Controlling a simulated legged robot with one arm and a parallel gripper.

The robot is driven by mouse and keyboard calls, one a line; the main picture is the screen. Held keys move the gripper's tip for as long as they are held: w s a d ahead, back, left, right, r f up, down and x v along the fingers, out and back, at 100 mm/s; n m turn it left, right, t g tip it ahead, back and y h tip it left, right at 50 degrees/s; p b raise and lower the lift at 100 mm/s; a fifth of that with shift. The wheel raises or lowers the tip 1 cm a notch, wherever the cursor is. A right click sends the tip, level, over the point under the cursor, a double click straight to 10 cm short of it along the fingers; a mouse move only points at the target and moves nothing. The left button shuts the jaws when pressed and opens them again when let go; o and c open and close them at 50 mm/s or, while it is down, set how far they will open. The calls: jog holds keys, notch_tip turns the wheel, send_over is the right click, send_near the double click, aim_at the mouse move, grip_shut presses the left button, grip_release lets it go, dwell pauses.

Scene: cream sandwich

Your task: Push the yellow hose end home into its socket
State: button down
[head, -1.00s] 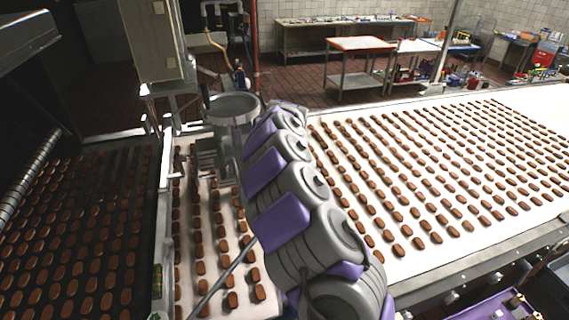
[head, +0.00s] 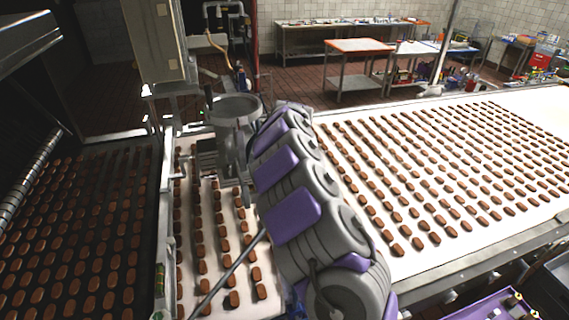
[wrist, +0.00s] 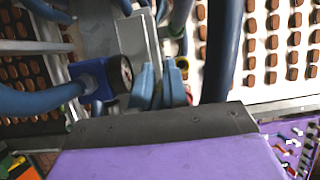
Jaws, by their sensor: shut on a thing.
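In the wrist view my gripper (wrist: 160,84) shows as two blue fingers close together, pointing away past the dark edge of the purple wrist housing. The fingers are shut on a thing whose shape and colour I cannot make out. In the head view my grey and purple arm reaches toward the steel hopper (head: 235,110), and hides my gripper.
In the wrist view a round gauge (wrist: 115,75) on a blue fitting is left of the fingers, and a thick dark blue hose (wrist: 221,50) is right of them. Belts with rows of brown biscuits run on both sides.

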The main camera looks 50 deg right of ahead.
jog(key=shift+d, duration=1.35)
jog(key=shift+a, duration=0.15)
jog(key=shift+d+f, duration=0.5)
jog(key=shift+d, duration=0.15)
jog(key=shift+a+f, duration=0.15)
jog(key=shift+a, duration=0.4)
jog(key=shift+s+d, duration=0.15)
jog(key=shift+d, duration=0.85)
